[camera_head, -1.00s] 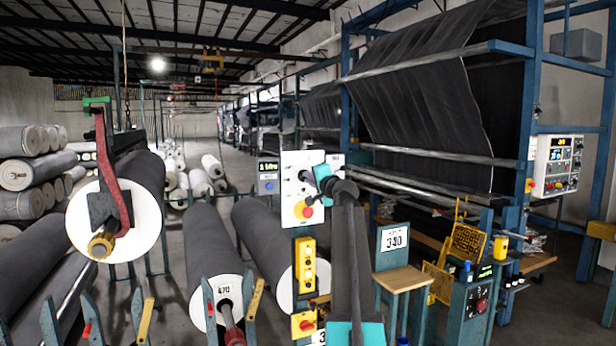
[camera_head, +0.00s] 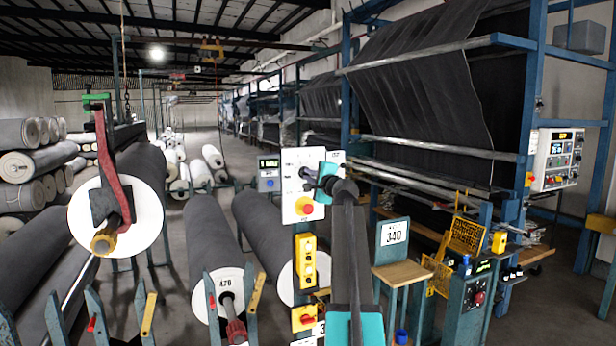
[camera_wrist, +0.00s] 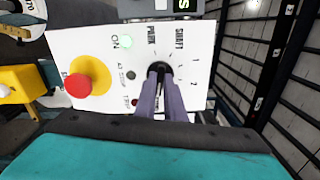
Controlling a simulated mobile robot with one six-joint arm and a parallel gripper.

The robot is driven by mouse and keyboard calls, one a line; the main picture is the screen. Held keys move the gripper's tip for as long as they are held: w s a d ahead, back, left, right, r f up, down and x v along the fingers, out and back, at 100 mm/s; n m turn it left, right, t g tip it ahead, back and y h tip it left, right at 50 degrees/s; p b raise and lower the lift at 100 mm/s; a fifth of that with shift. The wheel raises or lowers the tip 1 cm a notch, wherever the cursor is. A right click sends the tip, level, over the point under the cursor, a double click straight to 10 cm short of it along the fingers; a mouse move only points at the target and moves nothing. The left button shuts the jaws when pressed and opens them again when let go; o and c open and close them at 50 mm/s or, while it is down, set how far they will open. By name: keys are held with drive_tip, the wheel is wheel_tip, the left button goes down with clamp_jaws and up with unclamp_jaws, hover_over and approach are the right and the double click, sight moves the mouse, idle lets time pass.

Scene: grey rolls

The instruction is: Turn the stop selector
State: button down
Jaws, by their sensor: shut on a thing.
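The white control panel (camera_wrist: 100,50) fills the middle of the wrist view. A black round selector knob (camera_wrist: 157,67) sits on its right half, with tick marks and the numbers 1 and 2 beside it. My gripper (camera_wrist: 161,88) is shut on this knob, its two grey-purple fingers close together and hiding most of it. I cannot tell where the knob points. A red mushroom button (camera_wrist: 77,85) on a yellow disc is left of the knob. In the head view my gripper (camera_head: 322,180) is at the right side of the white panel (camera_head: 293,172), covering the knob.
A yellow button box (camera_head: 305,260) hangs below the panel. Large dark fabric rolls (camera_head: 208,240) lie to the left. A small wooden-topped stand (camera_head: 402,274) and a blue-green console (camera_head: 474,300) are to the right. An aisle runs back between rolls and frames.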

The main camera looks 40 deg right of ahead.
drive_tip(key=shift+w+a+r, duration=0.1)
drive_tip(key=shift+r, duration=0.2)
drive_tip(key=c, duration=1.8)
unclamp_jaws()
drive_tip(key=shift+w+f, duration=0.15)
drive_tip(key=shift+c, duration=0.2)
drive_tip(key=shift+s+f, duration=0.15)
drive_tip(key=shift+s, duration=0.05)
drive_tip(key=b+v, duration=0.3)
drive_tip(key=v, duration=1)
drive_tip(key=shift+s+b, duration=0.35)
drive_tip(key=shift+b, duration=0.05)
drive_tip(key=shift+a, duration=0.1)
